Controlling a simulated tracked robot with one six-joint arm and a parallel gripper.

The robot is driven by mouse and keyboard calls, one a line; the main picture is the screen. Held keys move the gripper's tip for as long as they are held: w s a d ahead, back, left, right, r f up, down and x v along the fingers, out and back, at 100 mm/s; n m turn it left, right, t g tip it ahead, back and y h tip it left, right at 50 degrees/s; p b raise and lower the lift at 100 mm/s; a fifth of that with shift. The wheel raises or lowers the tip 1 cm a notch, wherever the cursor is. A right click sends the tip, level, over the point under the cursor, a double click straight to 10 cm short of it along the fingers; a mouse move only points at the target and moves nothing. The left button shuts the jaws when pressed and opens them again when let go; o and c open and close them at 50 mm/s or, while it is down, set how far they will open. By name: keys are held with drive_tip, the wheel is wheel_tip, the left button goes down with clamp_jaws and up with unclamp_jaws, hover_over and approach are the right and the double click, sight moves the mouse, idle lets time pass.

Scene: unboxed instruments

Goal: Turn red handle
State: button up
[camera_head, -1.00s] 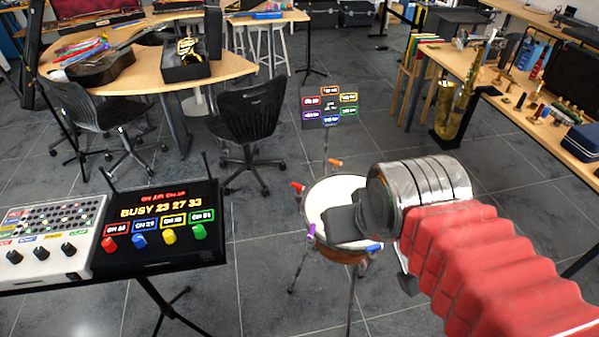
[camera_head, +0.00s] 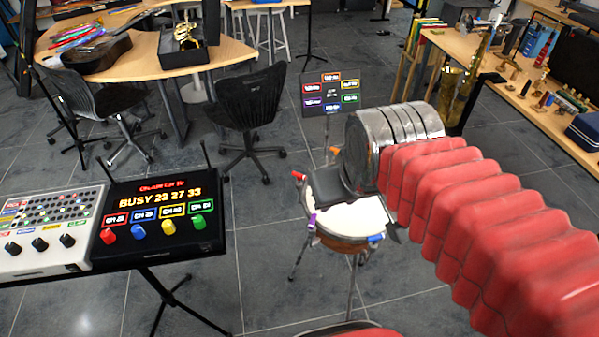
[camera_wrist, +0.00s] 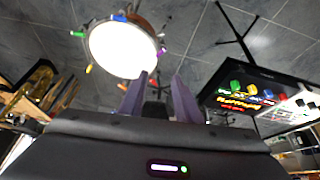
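A small drum (camera_head: 350,213) on a stand has a white head and coloured handles round its rim. The red handle (camera_head: 299,176) sticks out at the rim's left side in the head view. A purple handle (camera_head: 312,222), a blue handle (camera_head: 376,238) and an orange handle (camera_head: 335,150) also show. My gripper (camera_wrist: 157,85) is open and empty, fingers apart.
A black panel box (camera_head: 160,215) with coloured knobs stands left of the drum, beside a white mixer (camera_head: 45,235). A dark sign board (camera_head: 330,93) stands behind the drum. A black chair (camera_head: 246,110) is behind left. An instrument table (camera_head: 540,110) lies to the right.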

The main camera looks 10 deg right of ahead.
drive_tip(key=w+n+g, duration=0.1)
drive_tip(key=w+n, duration=0.2)
drive_tip(key=w, duration=0.6)
drive_tip(key=n+g+h, duration=0.1)
drive_tip(key=n+g, duration=0.2)
drive_tip(key=n, duration=0.3)
hover_over(299, 174)
drive_tip(key=s+a, duration=0.2)
wheel_tip(299, 174, down, 12)
drive_tip(key=shift+s+f, duration=0.1)
drive_tip(key=shift+f, duration=0.05)
drive_tip(key=f, duration=0.4)
drive_tip(key=w+d+f, duration=0.1)
drive_tip(key=f, duration=0.4)
drive_tip(key=w+f, duration=0.1)
drive_tip(key=f, duration=0.3)
drive_tip(key=shift+d+f, duration=0.25)
drive_tip(key=shift+d, duration=0.15)
drive_tip(key=shift+c, duration=0.3)
clamp_jaws()
